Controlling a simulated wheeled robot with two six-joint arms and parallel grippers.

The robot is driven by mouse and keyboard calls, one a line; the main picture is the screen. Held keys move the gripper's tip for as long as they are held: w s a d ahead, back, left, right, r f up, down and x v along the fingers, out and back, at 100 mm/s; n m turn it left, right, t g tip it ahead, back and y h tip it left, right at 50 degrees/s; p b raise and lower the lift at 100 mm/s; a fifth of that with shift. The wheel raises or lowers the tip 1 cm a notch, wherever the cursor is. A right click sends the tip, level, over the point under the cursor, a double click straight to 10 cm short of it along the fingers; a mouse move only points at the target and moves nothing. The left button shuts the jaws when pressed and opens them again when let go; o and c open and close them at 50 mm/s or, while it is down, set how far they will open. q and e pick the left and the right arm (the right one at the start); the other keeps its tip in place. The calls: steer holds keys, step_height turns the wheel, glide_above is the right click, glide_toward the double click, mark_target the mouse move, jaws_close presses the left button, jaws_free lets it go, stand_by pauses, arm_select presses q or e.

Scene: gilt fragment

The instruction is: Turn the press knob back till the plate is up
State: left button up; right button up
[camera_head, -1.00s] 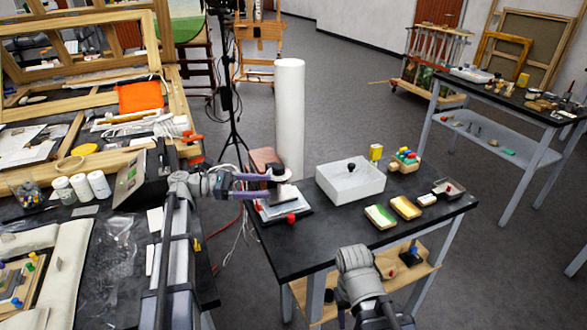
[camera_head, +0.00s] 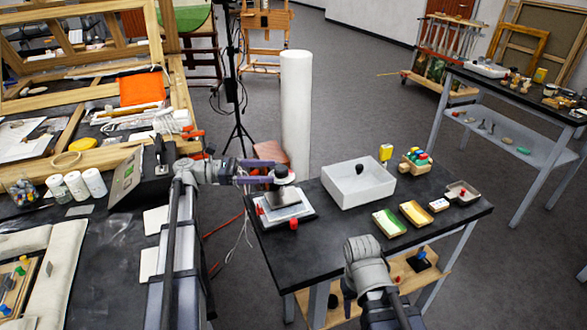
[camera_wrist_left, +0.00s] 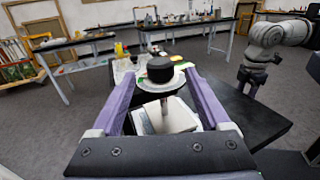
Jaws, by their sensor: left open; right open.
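The press stands at the left end of the black table, with a black knob (camera_head: 281,171) on top. In the left wrist view the knob (camera_wrist_left: 160,69) sits over a pale round disc (camera_wrist_left: 150,84), with a pale shaft below. A grey plate (camera_head: 284,198) lies low over the press base (camera_head: 299,215); the gap beneath is too small to judge. My left gripper (camera_head: 272,172) is open, its purple fingers either side of the knob near their tips. Daylight shows between fingers and knob in the left wrist view (camera_wrist_left: 160,74).
A red knob (camera_head: 294,224) is at the press's front edge. A tall white column (camera_head: 296,110) rises behind the press. A cluttered workbench (camera_head: 110,240) is at left.

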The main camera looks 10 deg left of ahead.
mark_target(292, 176)
arm_select(q)
steer(key=shift+d, duration=0.1)
steer(key=shift+x, duration=3.85)
steer(key=shift+c, duration=0.2)
jaws_close()
